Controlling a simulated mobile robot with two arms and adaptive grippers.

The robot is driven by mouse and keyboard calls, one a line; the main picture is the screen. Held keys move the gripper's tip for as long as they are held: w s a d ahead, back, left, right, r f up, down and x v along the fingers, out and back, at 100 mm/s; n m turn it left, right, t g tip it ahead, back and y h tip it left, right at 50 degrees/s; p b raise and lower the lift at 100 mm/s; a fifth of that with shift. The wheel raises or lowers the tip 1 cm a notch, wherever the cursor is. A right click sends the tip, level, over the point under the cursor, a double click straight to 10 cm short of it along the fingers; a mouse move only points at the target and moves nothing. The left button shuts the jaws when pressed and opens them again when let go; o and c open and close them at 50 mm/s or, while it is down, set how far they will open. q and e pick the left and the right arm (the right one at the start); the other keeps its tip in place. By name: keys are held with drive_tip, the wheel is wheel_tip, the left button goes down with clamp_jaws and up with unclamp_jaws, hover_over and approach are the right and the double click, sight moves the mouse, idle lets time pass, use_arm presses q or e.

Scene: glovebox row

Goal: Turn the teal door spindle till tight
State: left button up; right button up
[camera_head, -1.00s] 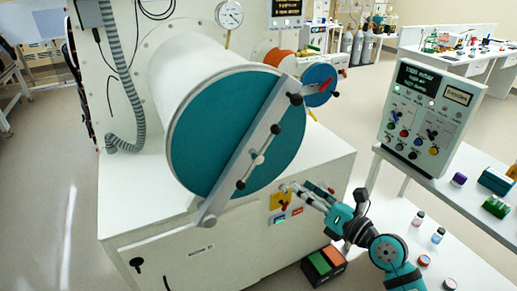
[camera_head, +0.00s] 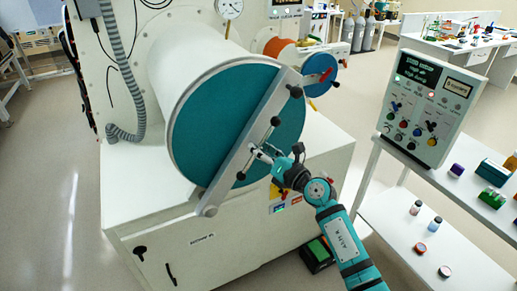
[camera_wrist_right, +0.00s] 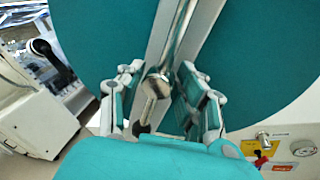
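The teal round door (camera_head: 215,110) closes the front of a white cylinder. A grey bar (camera_head: 226,168) crosses it diagonally. The door spindle (camera_head: 269,131) has a thin metal crossbar with black knobs, set at the middle of the grey bar. My right gripper (camera_head: 261,152) is at the spindle's middle. In the right wrist view, the metal spindle (camera_wrist_right: 155,86) lies between the spread fingers of my right gripper (camera_wrist_right: 160,97), with gaps visible on both sides. The fingertips' contact with it cannot be made out. My left gripper is not in view.
A smaller blue door (camera_head: 320,75) with a red handle is at the upper right of the teal door. A control panel (camera_head: 425,105) stands on a white bench (camera_head: 430,176) to the right. A black box with a green top (camera_head: 318,252) is on the floor below.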

drive_tip(key=shift+w+a, duration=0.2)
drive_tip(key=shift+w, duration=0.1)
drive_tip(key=shift+c, duration=0.4)
clamp_jaws()
drive_tip(key=shift+a+f, duration=0.1)
